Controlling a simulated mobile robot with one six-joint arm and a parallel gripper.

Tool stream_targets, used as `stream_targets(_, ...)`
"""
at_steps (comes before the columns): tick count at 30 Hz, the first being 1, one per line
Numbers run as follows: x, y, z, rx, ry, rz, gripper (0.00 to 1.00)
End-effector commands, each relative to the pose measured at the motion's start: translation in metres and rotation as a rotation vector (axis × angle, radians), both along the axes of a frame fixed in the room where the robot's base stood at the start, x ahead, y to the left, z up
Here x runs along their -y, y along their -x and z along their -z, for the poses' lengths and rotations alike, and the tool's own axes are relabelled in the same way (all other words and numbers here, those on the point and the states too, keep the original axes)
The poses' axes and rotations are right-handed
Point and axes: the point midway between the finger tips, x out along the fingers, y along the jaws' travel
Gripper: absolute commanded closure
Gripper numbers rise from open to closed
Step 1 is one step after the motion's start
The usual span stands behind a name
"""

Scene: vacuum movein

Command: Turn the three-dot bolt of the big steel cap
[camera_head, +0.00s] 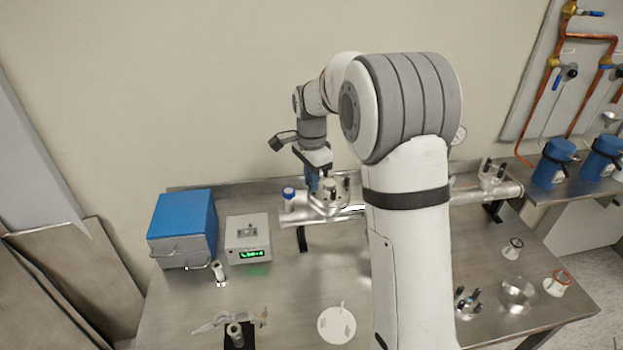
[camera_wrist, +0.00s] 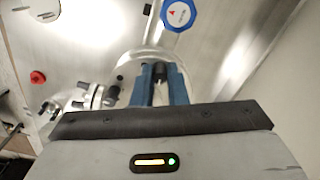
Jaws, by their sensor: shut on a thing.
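The big steel cap (camera_head: 325,207) is a round flange on the horizontal steel pipe at the back of the bench. Dark bolts stand up around its rim. My gripper (camera_head: 312,184) is at the left part of the cap, pointing down. In the wrist view its blue fingers (camera_wrist: 160,78) are shut on a dark bolt (camera_wrist: 158,70) at the edge of the cap (camera_wrist: 150,60). The dots on the bolt cannot be made out, so I cannot tell which bolt it is.
A blue-capped valve (camera_head: 289,194) stands just left of the cap; its blue knob (camera_wrist: 178,13) shows in the wrist view. A blue box (camera_head: 183,228) and a grey meter (camera_head: 248,235) stand at left. Loose parts (camera_head: 467,302) and a steel bowl (camera_head: 517,293) lie at front right.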

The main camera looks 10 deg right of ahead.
Motion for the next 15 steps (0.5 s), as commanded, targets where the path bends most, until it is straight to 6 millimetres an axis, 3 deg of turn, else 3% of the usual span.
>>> stream_targets(15,0.0,-0.0009,-0.0014,0.004,-0.001,0.058,1.0)
